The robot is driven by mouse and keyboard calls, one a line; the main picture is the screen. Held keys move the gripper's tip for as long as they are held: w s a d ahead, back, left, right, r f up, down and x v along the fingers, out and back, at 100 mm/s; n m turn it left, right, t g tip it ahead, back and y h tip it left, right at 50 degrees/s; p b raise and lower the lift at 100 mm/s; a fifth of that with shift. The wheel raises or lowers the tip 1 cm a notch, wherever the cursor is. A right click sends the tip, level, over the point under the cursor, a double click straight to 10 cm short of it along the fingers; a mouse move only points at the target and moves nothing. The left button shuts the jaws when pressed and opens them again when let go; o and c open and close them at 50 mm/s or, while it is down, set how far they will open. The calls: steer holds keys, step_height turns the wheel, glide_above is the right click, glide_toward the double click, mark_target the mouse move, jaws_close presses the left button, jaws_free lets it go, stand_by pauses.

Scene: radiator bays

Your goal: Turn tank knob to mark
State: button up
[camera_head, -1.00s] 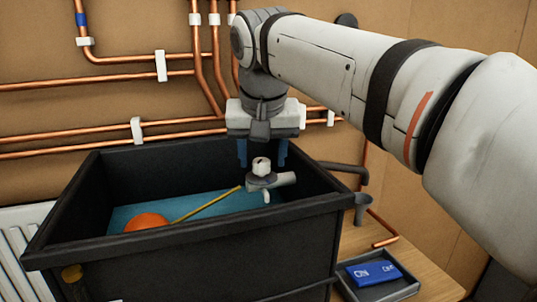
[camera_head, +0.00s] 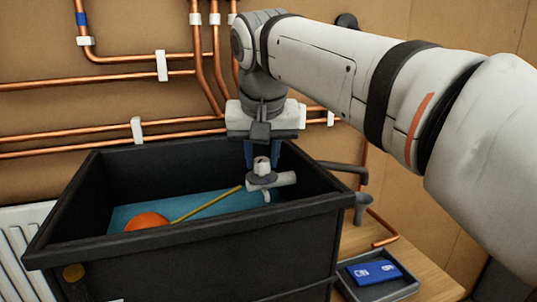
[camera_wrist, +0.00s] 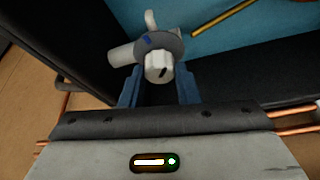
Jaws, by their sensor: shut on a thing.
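The tank knob (camera_head: 262,163) is a small white faceted knob on a grey disc of the float valve, inside the black tank (camera_head: 190,233). In the wrist view the knob (camera_wrist: 157,66) has a dark line on its face. A blue mark (camera_wrist: 147,39) sits on the grey disc (camera_wrist: 173,44), on the far side of the knob. The dark line is not lined up with the blue mark. My gripper (camera_head: 262,155) points down, with its blue fingers shut on the knob. The fingers also show in the wrist view (camera_wrist: 158,85), one on each side.
An orange float (camera_head: 147,221) on a yellow rod (camera_head: 207,203) lies over blue water (camera_head: 140,214). The tank's dark walls rise around the gripper. Copper pipes (camera_head: 110,135) run along the wall behind. A grey tray (camera_head: 396,292) with a blue packet (camera_head: 374,272) lies at right.

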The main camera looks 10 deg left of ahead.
steer(key=n, duration=0.2)
steer(key=n+y, duration=0.1)
steer(key=n, duration=0.1)
steer(key=shift+d+n+g+y+p, duration=0.2)
steer(key=shift+n+g+y+p, duration=0.1)
steer(key=shift+n+g+p, duration=0.1)
steer(key=shift+w+n+g+y+p, duration=0.1)
steer(key=shift+n+g+y+p, duration=0.25)
steer(key=shift+n, duration=0.9)
steer(key=shift+w+n+g+y+p, duration=0.1)
steer(key=shift+n+g+y, duration=0.25)
steer(key=shift+n, duration=0.9)
steer(key=o, duration=0.8)
steer(key=shift+d, duration=0.1)
steer(key=shift+o, duration=0.8)
